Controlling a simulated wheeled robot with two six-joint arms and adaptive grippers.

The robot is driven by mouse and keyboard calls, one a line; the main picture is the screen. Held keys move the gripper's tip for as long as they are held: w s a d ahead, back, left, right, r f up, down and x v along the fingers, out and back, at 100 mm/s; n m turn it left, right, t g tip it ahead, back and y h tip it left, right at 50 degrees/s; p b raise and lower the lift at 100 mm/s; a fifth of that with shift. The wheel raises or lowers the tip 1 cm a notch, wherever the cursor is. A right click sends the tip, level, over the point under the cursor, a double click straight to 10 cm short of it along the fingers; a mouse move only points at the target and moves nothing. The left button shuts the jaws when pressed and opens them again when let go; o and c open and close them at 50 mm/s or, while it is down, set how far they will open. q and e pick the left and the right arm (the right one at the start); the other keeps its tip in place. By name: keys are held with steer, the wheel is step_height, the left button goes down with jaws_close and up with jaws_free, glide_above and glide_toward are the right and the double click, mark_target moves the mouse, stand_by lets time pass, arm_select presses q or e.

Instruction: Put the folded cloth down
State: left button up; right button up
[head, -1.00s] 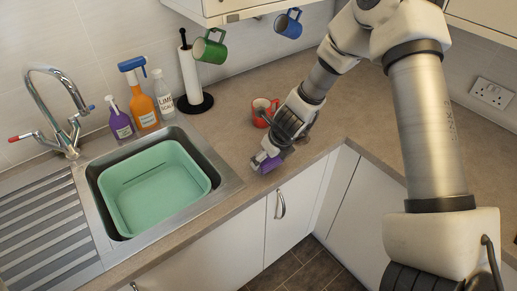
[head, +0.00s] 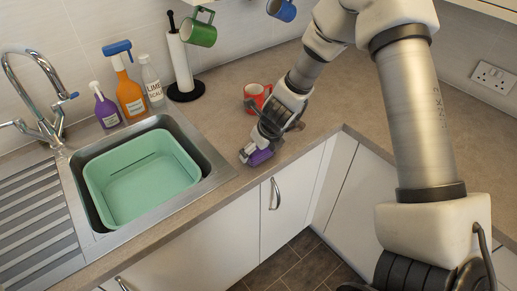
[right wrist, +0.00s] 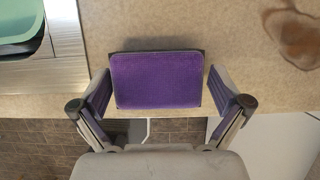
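The folded cloth is purple. In the right wrist view the folded cloth (right wrist: 156,80) lies flat between my right gripper's two fingers, with dark edging round it. I cannot tell whether the cloth touches the worktop. My left gripper is not in view.
A red mug (head: 252,96) stands just behind the right gripper. A brown mark (right wrist: 295,35) lies on the worktop. The sink holds a green basin (head: 98,190); bottles (head: 131,98) and a paper-towel holder (head: 180,65) stand behind. Mugs (head: 199,33) hang above. Worktop to the right is clear.

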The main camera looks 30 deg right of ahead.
steer(key=shift+s+r, duration=0.1)
steer(key=shift+r, duration=0.15)
steer(key=p+v, duration=0.7)
steer(key=v, duration=0.5)
steer(key=s+a+f+n+g+b, duration=0.1)
steer(key=s+a+f+n+b, duration=0.1)
steer(key=s+f+n, duration=0.5)
steer(key=s+a+f+n+g+b, duration=0.1)
steer(key=s+a+f+n, duration=0.3)
steer(key=s+f+n, duration=0.4)
steer(key=s+a+f+n+g+b, duration=0.2)
steer(key=s+f+n, duration=0.6)
steer(key=f+n, duration=0.5)
steer(key=a+n, duration=0.1)
steer(key=n, duration=0.5)
steer(key=shift+f+n+g+b, duration=0.25)
steer(key=shift+n+g+b, duration=0.05)
